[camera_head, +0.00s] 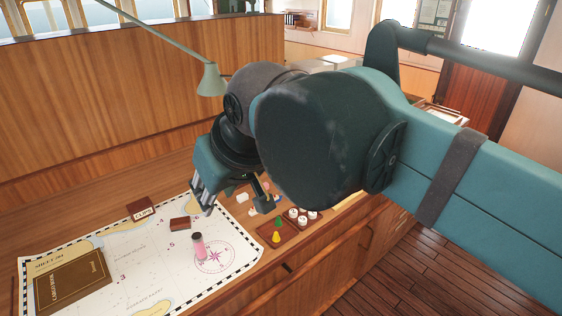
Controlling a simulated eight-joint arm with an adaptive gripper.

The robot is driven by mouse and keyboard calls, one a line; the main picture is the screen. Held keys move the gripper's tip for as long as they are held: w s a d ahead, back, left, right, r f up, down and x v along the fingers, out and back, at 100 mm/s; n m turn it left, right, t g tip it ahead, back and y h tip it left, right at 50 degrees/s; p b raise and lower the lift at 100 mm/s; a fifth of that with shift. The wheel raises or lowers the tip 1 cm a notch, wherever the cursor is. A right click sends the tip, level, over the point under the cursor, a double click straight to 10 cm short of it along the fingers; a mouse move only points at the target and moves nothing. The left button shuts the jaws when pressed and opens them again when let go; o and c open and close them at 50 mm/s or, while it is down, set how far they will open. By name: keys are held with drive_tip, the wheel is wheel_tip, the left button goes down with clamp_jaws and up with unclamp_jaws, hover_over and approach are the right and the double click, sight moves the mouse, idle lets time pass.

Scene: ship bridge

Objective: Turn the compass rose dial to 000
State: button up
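The compass rose (219,259) is printed in pink on the white chart (150,262), near the chart's lower right part. Its degree marks are too small to read. A pink cylinder with a dark top (199,247) stands upright on the left part of the rose. I cannot tell a separate turning dial apart from the print. My gripper (234,205) hangs above and behind the rose, pointing down, with its fingers apart. It appears empty, and it touches neither the rose nor the cylinder. My arm comes in from the right and hides part of the desk.
A brown book (70,283) lies on the chart's left. A red-brown block (180,224) and a small labelled box (141,209) are near its back edge. A tray (280,236) with colored pawns and white round pieces sits right of the rose. A lamp (211,80) hangs behind.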

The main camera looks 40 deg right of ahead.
wheel_tip(320, 180, up, 8)
drive_tip(key=w+d+r+g+p, duration=0.1)
drive_tip(key=w+d+r, duration=0.3)
drive_tip(key=w+d, duration=0.3)
drive_tip(key=w+d+r+n+g+h+p, duration=0.1)
drive_tip(key=w+d+r+p, duration=0.2)
drive_tip(key=w, duration=0.6)
drive_tip(key=w+d+r+g, duration=0.2)
drive_tip(key=w+d+r, duration=0.2)
drive_tip(key=w+d, duration=0.35)
drive_tip(key=w+d+f+n+g+p, duration=0.1)
drive_tip(key=w+d+f+p, duration=0.15)
drive_tip(key=w+d, duration=0.8)
drive_tip(key=w+d+f+g+p, duration=0.1)
drive_tip(key=w+d+f, duration=0.4)
drive_tip(key=d, duration=1)
drive_tip(key=w+d+f+g+y+p, duration=0.15)
drive_tip(key=w+d+f, duration=0.25)
drive_tip(key=d, duration=0.5)
drive_tip(key=shift+h, duration=0.25)
wheel_tip(320, 180, down, 34)
drive_tip(key=shift+s+f, duration=0.15)
drive_tip(key=shift+f, duration=0.05)
drive_tip(key=shift+f, duration=0.15)
